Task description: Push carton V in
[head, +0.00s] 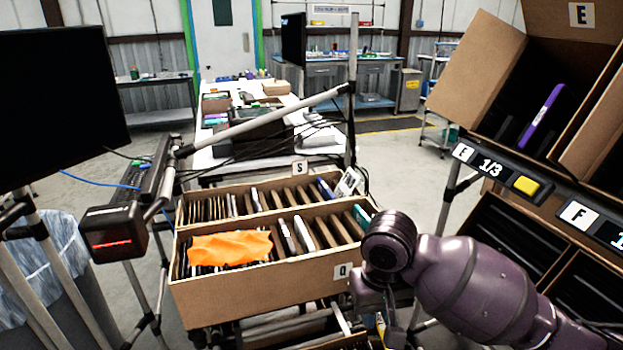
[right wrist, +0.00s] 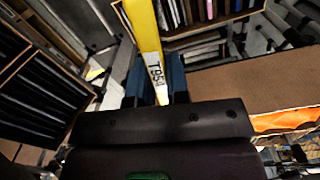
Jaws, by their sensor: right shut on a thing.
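No carton with a readable V label shows in either view. My right gripper (right wrist: 156,80) is shut on a yellow flat item (right wrist: 143,28) marked T954, which stands between its two blue fingers in the right wrist view. In the head view my right arm comes in from the right, and its wrist hangs in front of the right end of carton Q (head: 255,291). The fingers are mostly hidden there; a small bit of yellow (head: 381,325) shows beside the wrist. My left gripper is not in view.
Carton S (head: 262,183) stands behind carton Q; both hold upright items, and an orange cloth (head: 230,248) lies on Q. Tilted carton E (head: 481,68) holds a purple item (head: 541,117) at upper right. A label strip (head: 500,170) runs below it. A scanner (head: 113,232) stands left.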

